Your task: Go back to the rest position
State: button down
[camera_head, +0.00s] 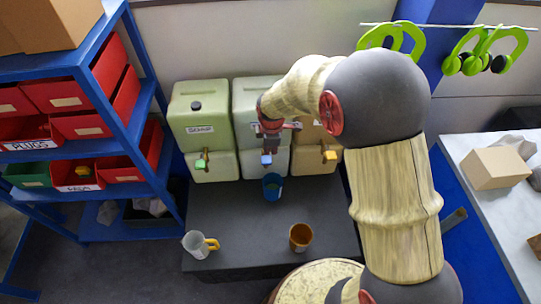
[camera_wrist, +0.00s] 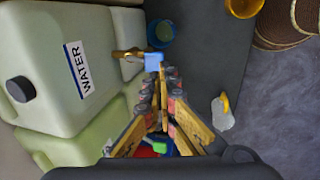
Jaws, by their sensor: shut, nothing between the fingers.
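My gripper (camera_head: 268,146) is shut and empty, pointing down in front of the middle vessel (camera_head: 245,100). In the wrist view its fingertips (camera_wrist: 161,72) come together just beside the blue tap (camera_wrist: 152,61); I cannot tell whether they touch it. The wrist view shows the vessel labelled WATER (camera_wrist: 60,65). A blue cup (camera_head: 272,187) stands on the dark table below the blue tap (camera_head: 266,160). My arm crosses the right of the head view and hides part of the right vessel.
The SOAP vessel (camera_head: 199,112) with a green tap stands at left. A white mug (camera_head: 195,245) and an orange cup (camera_head: 300,237) stand on the dark table (camera_head: 235,215). A blue shelf (camera_head: 140,105) with bins stands left. A white table (camera_head: 500,215) with boxes is right.

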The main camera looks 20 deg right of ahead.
jog(key=shift+r, duration=0.5)
jog(key=s+r+m+t+b, duration=0.1)
jog(key=s+r+m+b, duration=0.1)
jog(key=s+r+m, duration=0.3)
jog(key=s+d+r+m+t+b, duration=0.1)
jog(key=s+r+m, duration=0.4)
jog(key=s, duration=0.8)
jog(key=s+r+m+t+b, duration=0.1)
jog(key=s+r+m+b, duration=0.2)
jog(key=s, duration=0.7)
notch_tip(320, 180, up, 5)
jog(key=m, duration=0.2)
jog(key=shift+d+m, duration=0.2)
jog(key=shift+m, duration=0.1)
jog(key=shift+w, duration=0.1)
dwell(1.7)
